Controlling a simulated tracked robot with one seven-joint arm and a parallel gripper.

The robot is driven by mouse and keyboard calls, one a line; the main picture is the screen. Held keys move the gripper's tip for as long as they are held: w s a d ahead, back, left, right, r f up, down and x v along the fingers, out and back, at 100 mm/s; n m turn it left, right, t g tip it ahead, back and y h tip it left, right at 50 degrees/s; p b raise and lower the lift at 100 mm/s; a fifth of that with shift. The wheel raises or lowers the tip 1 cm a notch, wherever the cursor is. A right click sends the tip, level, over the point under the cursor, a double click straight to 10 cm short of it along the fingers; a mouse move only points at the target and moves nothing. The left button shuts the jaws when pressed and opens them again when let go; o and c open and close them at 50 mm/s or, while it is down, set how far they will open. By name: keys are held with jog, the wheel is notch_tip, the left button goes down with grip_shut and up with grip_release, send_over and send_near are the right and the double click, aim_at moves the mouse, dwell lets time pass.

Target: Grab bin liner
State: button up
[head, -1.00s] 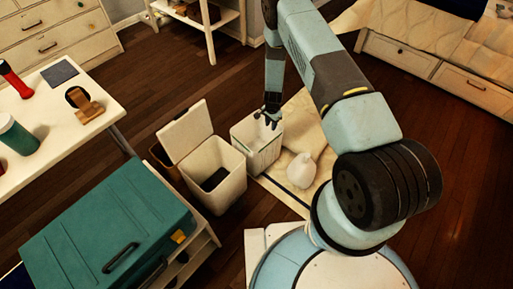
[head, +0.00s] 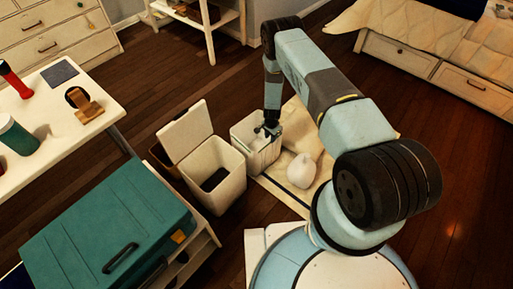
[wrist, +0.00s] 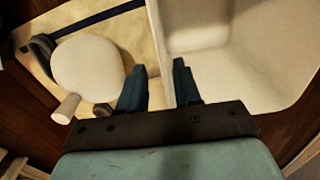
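A white open-topped container (head: 262,159), which looks like the bin liner, stands on a cream mat. Its inside and one thin wall (wrist: 236,48) show in the wrist view. My gripper (head: 267,131) is at the container's rim, pointing down. In the wrist view my gripper (wrist: 158,88) is open, with one dark blue finger outside the wall and the other inside. The wall runs between the fingers. I cannot tell whether either finger touches it.
A rounded white object with a short neck (head: 300,170) sits on the mat (head: 297,195), right of the container. An open-lidded bin (head: 217,181) stands close on the left. A teal case (head: 110,232) and a white table (head: 60,125) are farther left. Wooden floor lies clear to the right.

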jog(key=shift+w+d+f, duration=0.1)
jog(key=shift+f, duration=2.2)
grip_shut()
